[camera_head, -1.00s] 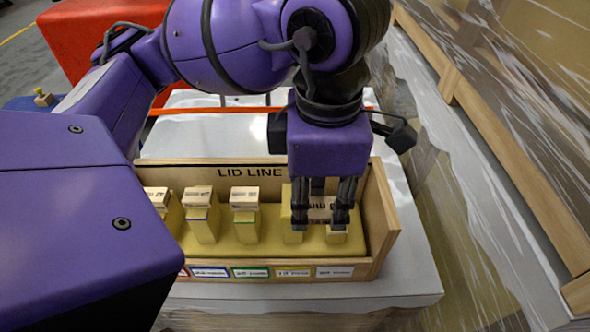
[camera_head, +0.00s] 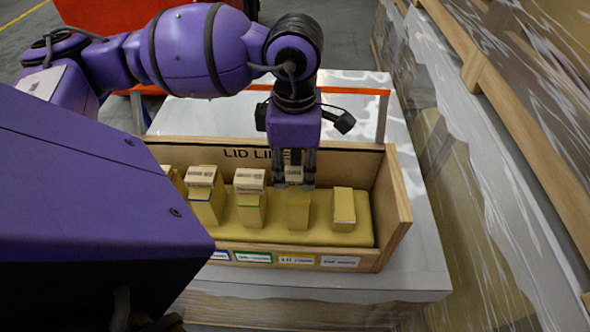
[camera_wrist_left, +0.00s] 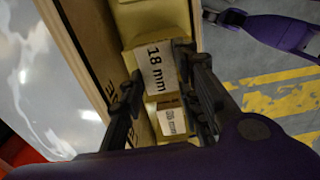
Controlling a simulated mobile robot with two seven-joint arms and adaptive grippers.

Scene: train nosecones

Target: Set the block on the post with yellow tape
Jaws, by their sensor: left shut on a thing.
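My left gripper (camera_head: 296,184) points down into the wooden box and is shut on a small wooden block (camera_head: 294,173). In the left wrist view the block (camera_wrist_left: 158,64) reads "18 mm" and sits between the fingers. The block is at the top of the foam post (camera_head: 298,212) behind the yellow-edged label (camera_head: 296,260). The fingers hide the post's tape, and I cannot tell whether block and post touch. My right gripper is not in view.
Posts to the left carry blocks, one with green tape (camera_head: 249,181) and one with blue (camera_head: 202,177). The rightmost post (camera_head: 343,206) has no block. The box's right wall (camera_head: 398,205) stands beyond it. Pale tabletop surrounds the box.

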